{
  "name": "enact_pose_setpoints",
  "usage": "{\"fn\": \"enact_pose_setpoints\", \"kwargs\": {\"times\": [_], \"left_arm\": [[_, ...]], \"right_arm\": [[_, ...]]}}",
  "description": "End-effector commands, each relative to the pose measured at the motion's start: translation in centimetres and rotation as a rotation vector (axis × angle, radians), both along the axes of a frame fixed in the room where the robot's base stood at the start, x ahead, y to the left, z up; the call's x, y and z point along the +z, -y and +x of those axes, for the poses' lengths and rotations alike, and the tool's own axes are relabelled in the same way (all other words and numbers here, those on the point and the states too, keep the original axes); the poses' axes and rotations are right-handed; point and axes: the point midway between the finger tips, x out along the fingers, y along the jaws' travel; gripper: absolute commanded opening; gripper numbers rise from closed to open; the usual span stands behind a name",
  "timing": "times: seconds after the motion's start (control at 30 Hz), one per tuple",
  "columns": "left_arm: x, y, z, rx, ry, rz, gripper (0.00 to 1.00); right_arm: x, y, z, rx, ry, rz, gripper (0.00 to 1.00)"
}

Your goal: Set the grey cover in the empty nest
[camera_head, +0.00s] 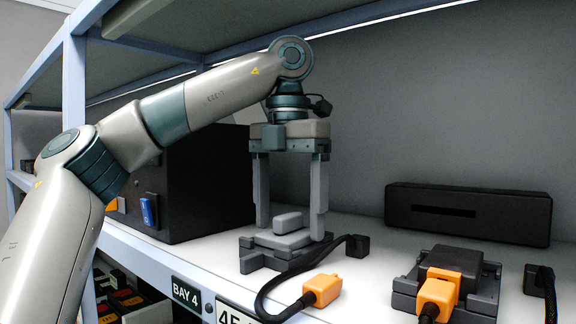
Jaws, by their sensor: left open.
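The grey cover (283,238), a flat plate with a raised block on top, sits on a dark grey nest (256,264) on the white shelf. It looks level; how deep it is seated I cannot tell. My left gripper (290,230) points straight down over it, open, with one finger on each side of the raised block and gaps visible. A second dark grey nest (405,284) at the right holds a black block (452,259) with an orange plug (441,290) at its front. My right gripper is out of view.
A loose orange plug (322,290) on a black cable lies just right of the left nest, its cable running to a small black block (357,246). A black box (200,185) stands at left, a long slotted black box (467,214) at back right. A shelf board (210,22) hangs above.

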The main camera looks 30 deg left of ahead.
Motion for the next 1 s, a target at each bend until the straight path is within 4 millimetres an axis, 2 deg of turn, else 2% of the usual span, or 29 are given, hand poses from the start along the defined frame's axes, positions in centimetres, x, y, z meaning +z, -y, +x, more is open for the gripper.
{"fn": "enact_pose_setpoints", "kwargs": {"times": [0.63, 1.0], "left_arm": [[8.7, 0.0, -0.1, 0.005, 0.006, 0.002, 0.77], [11.0, 0.0, 0.0, 0.000, 0.001, 0.001, 0.77]], "right_arm": [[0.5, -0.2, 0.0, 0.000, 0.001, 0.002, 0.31], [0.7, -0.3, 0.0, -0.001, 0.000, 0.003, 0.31]]}}
